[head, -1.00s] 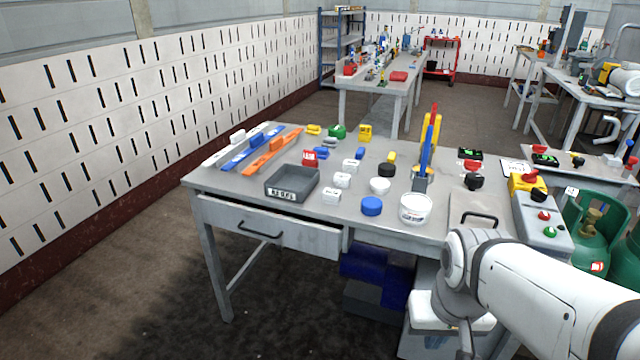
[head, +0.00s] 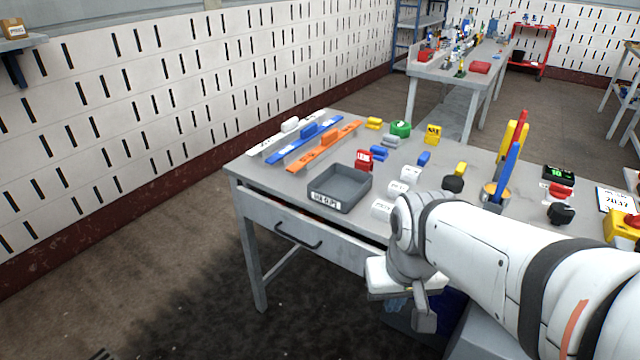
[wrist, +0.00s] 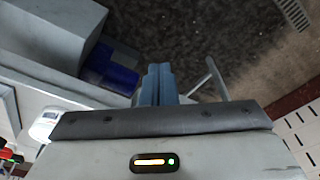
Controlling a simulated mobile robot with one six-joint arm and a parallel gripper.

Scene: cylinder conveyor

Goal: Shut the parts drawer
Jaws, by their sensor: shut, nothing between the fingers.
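The parts drawer (head: 345,249) is under the left part of the workbench in the head view. Its grey front carries a dark bar handle (head: 298,236). A dark gap with a little red in it shows between the front's top edge and the bench top, so the drawer stands slightly open. My gripper (head: 425,318) is to the right of the drawer front and below bench-top height; its arm hides the drawer's right end. In the wrist view my gripper's two fingers (wrist: 158,72) are together and empty. I cannot make out the drawer handle there.
The workbench (head: 250,163) holds a grey tray (head: 352,203), coloured rails and several small parts. Blue bins (wrist: 112,72) are under the bench in the wrist view. A bench leg (head: 254,262) stands at the left. The floor in front of the drawer is clear.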

